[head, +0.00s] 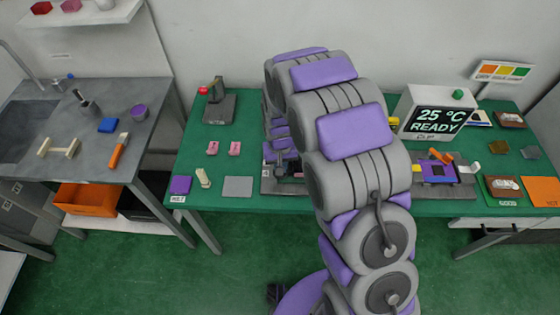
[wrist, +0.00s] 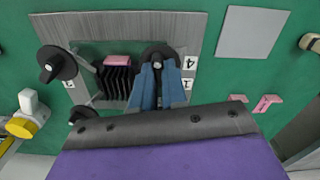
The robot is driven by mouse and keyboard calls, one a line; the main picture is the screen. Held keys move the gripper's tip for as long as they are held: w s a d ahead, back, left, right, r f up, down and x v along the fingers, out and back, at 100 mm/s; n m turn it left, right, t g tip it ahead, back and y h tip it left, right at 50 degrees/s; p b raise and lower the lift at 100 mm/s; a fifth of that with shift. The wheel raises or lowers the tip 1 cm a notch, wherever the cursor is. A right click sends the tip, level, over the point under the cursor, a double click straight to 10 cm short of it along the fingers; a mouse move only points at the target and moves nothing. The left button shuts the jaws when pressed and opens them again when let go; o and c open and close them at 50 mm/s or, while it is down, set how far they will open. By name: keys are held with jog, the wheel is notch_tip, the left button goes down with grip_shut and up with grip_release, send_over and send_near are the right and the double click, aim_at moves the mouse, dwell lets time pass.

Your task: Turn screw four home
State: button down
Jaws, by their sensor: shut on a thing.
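The fixture's grey metal plate (wrist: 125,27) fills the upper middle of the wrist view. The black round knob of screw four (wrist: 160,46) sits beside a white "4" label (wrist: 189,62). My gripper (wrist: 158,70) has its blue fingers closed around the knob's near side, hiding part of it. Two other black knobs (wrist: 57,64) (wrist: 82,116) stand at the fixture's left side. In the head view the fixture (head: 272,187) is largely hidden by my arm, and so is my gripper.
A grey square sheet (wrist: 251,32) lies flat beside the fixture, with two pink pieces (wrist: 267,103) (wrist: 238,98) close by. The head view shows a display reading "25 °C READY" (head: 438,120) and an orange-handled fixture (head: 440,173) to the right on the green bench.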

jog(key=m+p, duration=0.2)
jog(key=m, duration=0.1)
jog(key=shift+r+m, duration=0.1)
jog(key=shift+m, duration=0.3)
jog(key=m+p, duration=0.2)
jog(key=m, duration=0.1)
jog(key=shift+m+p, duration=0.3)
jog(key=m+p, duration=0.2)
jog(key=m, duration=0.1)
jog(key=shift+m, duration=0.3)
jog(key=m+p, duration=0.2)
jog(key=m, duration=0.2)
jog(key=shift+m+p, duration=0.3)
jog(key=shift+p, duration=0.05)
jog(key=m+p, duration=0.1)
jog(key=m, duration=0.2)
jog(key=shift+m+p, duration=0.3)
jog(key=m+p, duration=0.1)
jog(key=m, duration=0.2)
jog(key=shift+m, duration=0.3)
jog(key=m, duration=0.6)
jog(key=shift+w, duration=0.15)
jog(key=shift+m, duration=0.4)
